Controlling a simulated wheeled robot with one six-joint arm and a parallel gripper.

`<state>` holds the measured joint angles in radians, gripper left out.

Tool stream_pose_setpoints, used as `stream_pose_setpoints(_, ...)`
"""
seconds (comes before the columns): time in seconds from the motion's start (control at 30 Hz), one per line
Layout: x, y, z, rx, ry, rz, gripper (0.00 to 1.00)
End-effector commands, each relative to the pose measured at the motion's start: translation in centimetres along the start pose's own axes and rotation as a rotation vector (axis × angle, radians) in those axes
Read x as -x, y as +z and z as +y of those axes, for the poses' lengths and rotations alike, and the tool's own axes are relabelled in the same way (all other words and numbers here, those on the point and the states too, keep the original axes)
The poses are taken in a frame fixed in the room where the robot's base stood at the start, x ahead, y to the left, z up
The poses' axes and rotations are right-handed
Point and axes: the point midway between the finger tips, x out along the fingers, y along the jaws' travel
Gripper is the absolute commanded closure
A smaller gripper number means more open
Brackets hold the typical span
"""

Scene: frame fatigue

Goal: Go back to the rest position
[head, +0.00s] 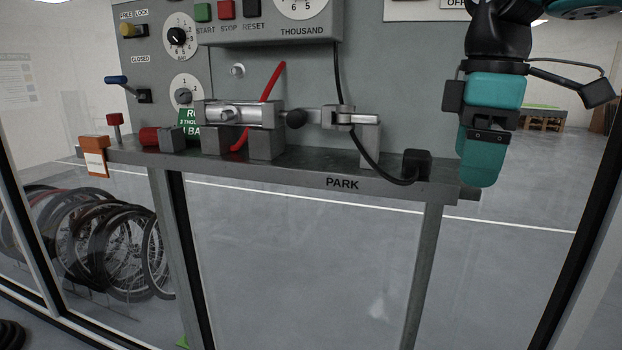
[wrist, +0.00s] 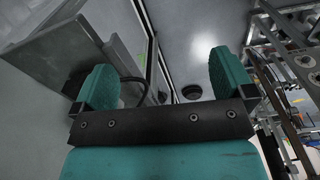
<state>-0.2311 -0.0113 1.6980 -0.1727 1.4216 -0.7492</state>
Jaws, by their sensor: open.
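My gripper (head: 480,165) hangs down at the right of the head view, beside the right end of the grey shelf (head: 300,168) marked PARK. Its fingers are teal. In the wrist view my gripper (wrist: 165,80) shows its two fingers well apart, with nothing between them. On the shelf a metal clamp fixture (head: 240,114) sits on grey blocks. A red lever (head: 272,82) stands tilted behind the fixture.
A grey control panel (head: 260,70) with dials and buttons rises behind the shelf. A black cable (head: 366,150) runs down to the shelf's right end. An orange box (head: 94,158) is at the left end. Several bicycle wheels (head: 105,240) stand behind glass. Open floor lies beyond the shelf.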

Motion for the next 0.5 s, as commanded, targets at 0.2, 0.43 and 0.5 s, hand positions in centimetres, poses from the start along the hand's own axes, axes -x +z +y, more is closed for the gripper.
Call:
stream_pose_setpoints(0.2, -8.4, 0.6, -3.1, -0.096, -0.016, 0.047, 0.00)
stream_pose_setpoints(0.43, -21.1, 1.8, -9.5, -0.281, -0.089, 0.145, 0.00)
stream_pose_setpoints(0.5, -24.9, 2.3, -11.9, -0.355, -0.127, 0.178, 0.00)
